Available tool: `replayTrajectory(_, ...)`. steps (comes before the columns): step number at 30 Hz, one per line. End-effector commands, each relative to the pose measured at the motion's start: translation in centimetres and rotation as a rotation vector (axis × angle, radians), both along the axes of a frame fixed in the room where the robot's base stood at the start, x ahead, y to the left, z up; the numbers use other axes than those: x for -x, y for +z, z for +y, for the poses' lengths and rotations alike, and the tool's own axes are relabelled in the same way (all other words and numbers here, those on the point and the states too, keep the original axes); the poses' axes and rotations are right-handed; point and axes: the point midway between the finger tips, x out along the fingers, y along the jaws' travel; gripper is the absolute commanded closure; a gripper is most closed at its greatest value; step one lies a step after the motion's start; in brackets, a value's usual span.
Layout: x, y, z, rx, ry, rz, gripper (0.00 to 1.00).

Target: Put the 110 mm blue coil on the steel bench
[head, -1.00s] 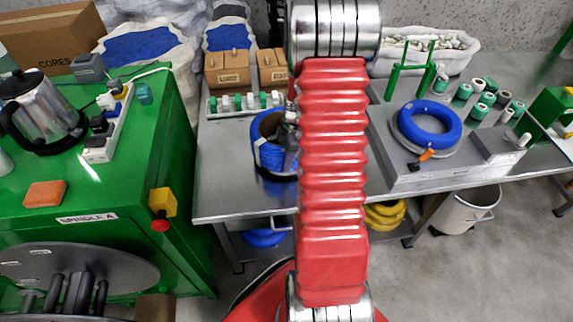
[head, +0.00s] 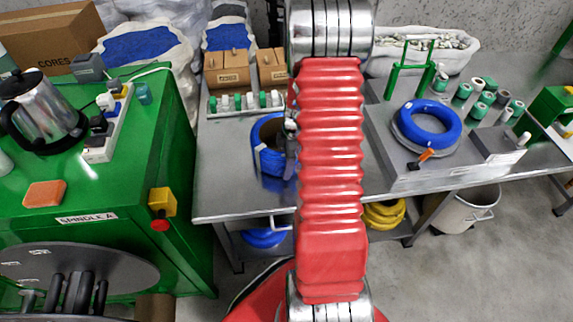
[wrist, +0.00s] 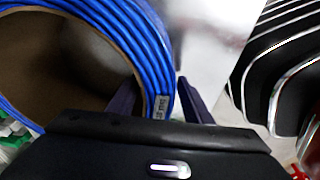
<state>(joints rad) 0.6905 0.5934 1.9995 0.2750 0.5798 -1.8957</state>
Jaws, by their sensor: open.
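A blue coil (head: 268,158) with a brown inner core stands on the steel bench (head: 222,200), left of my arm, which hides its right side. In the wrist view the coil (wrist: 155,50) fills the upper left, with a small pale label low on its outer face; the label is too blurred to read. My gripper (wrist: 158,88) is open, with one dark finger on the core side of the coil's wall and the other outside it. The wall shows between the fingers; I cannot tell whether either touches it. In the head view my arm mostly hides the gripper.
Another blue coil (head: 430,123) lies on a grey raised plate (head: 400,178) at the right, beside several green-and-white spools. Wooden blocks (head: 227,70) and a connector strip (head: 245,103) stand behind the first coil. A green cabinet (head: 120,225) is at the left.

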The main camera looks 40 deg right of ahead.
Motion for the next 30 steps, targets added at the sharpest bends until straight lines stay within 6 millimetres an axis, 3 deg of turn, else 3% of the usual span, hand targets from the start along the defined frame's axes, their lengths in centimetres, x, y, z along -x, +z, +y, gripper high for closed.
replayTrajectory(8,0.0,0.3,0.0,0.001,0.0,-0.001,0.54)
replayTrajectory(13,0.1,1.6,-0.2,0.002,-0.001,-0.002,0.54)
replayTrajectory(30,0.8,10.3,-1.3,0.002,-0.001,-0.002,0.54)
